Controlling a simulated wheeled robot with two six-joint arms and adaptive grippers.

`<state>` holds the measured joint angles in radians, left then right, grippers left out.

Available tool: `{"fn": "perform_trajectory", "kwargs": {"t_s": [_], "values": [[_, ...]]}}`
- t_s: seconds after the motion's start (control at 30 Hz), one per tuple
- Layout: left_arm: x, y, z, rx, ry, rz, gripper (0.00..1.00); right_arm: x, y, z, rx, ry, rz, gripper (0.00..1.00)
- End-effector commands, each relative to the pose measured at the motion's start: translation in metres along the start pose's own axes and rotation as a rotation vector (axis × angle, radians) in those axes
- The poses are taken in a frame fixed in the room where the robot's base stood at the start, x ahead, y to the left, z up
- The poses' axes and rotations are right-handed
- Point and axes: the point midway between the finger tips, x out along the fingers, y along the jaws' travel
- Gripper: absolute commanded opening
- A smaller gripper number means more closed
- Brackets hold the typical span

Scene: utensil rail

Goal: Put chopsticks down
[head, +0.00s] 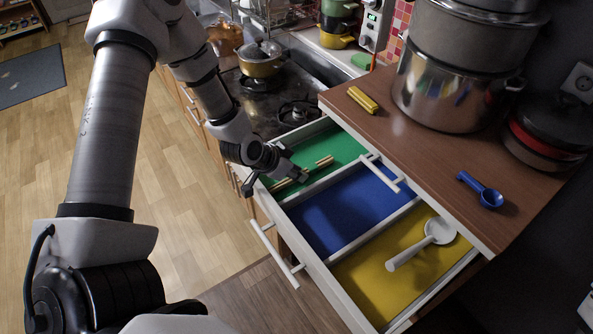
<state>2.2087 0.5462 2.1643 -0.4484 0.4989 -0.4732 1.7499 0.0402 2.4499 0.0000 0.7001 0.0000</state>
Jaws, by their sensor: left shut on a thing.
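My left gripper (292,175) is shut on the chopsticks (322,163), thin pale wooden sticks. It holds them at the green compartment (341,145) of the open drawer. One end of the sticks shows to the right of the fingers and another part to the lower left; the middle is hidden by the gripper. I cannot tell whether the sticks touch the compartment floor. My right gripper is not in view.
The drawer also has an empty blue compartment (345,208) and a yellow compartment (382,285) with a white ladle (425,243). The wooden counter (425,155) carries a blue scoop (481,190), a yellow object (362,100) and large pots (446,85). A stove with a pot (261,65) stands behind.

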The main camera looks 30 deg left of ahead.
Motion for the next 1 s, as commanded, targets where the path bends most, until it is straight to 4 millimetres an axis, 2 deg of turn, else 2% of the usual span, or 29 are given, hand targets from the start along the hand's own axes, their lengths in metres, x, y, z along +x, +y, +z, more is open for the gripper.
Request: {"fn": "perform_trajectory", "kwargs": {"t_s": [0.07, 0.1, 0.17, 0.43, 0.57, 0.7, 0.83, 0.9, 0.93, 1.0], "values": [[0.003, 0.000, 0.002, 0.000, 0.000, 0.000, 0.00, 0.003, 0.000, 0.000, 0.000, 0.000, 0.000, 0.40], [0.003, 0.000, 0.002, 0.000, 0.000, 0.000, 0.24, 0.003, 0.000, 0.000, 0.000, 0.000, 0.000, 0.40], [0.002, 0.000, 0.002, 0.000, 0.000, 0.000, 0.46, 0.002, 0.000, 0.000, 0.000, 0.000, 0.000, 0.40], [0.002, 0.000, 0.001, 0.000, 0.000, 0.000, 0.46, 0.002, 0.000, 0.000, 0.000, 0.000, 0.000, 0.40], [-0.005, -0.001, -0.002, -0.002, 0.002, -0.001, 0.46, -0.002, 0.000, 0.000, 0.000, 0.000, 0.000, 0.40], [-0.033, 0.000, -0.003, -0.009, 0.006, 0.000, 0.46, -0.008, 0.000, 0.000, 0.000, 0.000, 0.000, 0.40], [-0.071, 0.001, -0.006, -0.012, 0.006, 0.003, 0.46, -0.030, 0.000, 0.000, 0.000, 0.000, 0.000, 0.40], [-0.094, 0.000, -0.009, -0.015, 0.005, 0.001, 0.46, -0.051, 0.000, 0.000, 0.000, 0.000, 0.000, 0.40], [-0.102, 0.001, -0.009, -0.014, 0.004, 0.003, 0.46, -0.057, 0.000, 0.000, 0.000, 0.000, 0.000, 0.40], [-0.105, -0.001, -0.004, -0.013, 0.006, -0.004, 0.46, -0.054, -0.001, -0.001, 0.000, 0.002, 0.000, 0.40]]}}
